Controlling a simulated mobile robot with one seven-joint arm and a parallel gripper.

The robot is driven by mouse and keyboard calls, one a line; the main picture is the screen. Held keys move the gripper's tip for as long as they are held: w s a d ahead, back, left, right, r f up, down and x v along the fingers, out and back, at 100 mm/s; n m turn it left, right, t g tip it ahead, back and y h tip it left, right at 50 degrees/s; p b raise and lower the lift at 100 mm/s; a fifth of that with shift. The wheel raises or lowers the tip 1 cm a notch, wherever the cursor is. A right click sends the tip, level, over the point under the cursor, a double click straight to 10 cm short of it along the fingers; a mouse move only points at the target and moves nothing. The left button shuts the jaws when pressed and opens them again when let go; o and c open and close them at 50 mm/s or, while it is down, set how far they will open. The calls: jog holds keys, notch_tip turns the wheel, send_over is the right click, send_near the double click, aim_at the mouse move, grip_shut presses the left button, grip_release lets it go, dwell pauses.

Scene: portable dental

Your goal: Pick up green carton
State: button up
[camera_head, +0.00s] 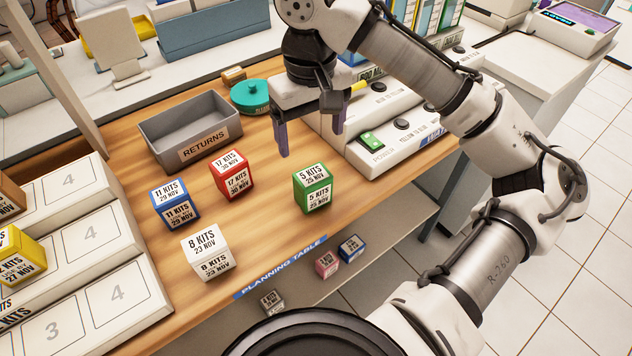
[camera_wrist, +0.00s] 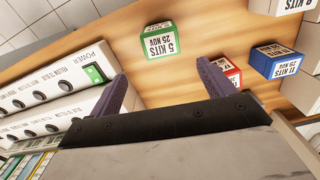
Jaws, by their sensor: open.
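The green carton (camera_head: 313,189) stands on the wooden table, a small box with a white label reading 5 KITS 25 NOV. It also shows in the wrist view (camera_wrist: 159,40), beyond my fingertips near the top. My gripper (camera_head: 312,131) is open and empty above the table, behind and a little left of the green carton in the head view. Its two purple fingers also show in the wrist view (camera_wrist: 163,78), spread apart with nothing between them. The gripper does not touch the carton.
A red carton (camera_head: 233,174), a blue carton (camera_head: 175,203) and a white carton (camera_head: 206,252) stand left of the green one. A grey RETURNS bin (camera_head: 192,133) and teal round container (camera_head: 250,96) stand behind. White equipment (camera_head: 392,142) with a green switch borders the right.

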aim_at(311, 171)
notch_tip(311, 171, down, 8)
jog(key=shift+a+f, duration=0.1)
jog(key=shift+f, duration=0.1)
jog(key=shift+s+f, duration=0.25)
jog(key=shift+f, duration=1.1)
jog(key=shift+s+f, duration=0.2)
jog(key=shift+f, duration=1.15)
jog(key=c, duration=1.1)
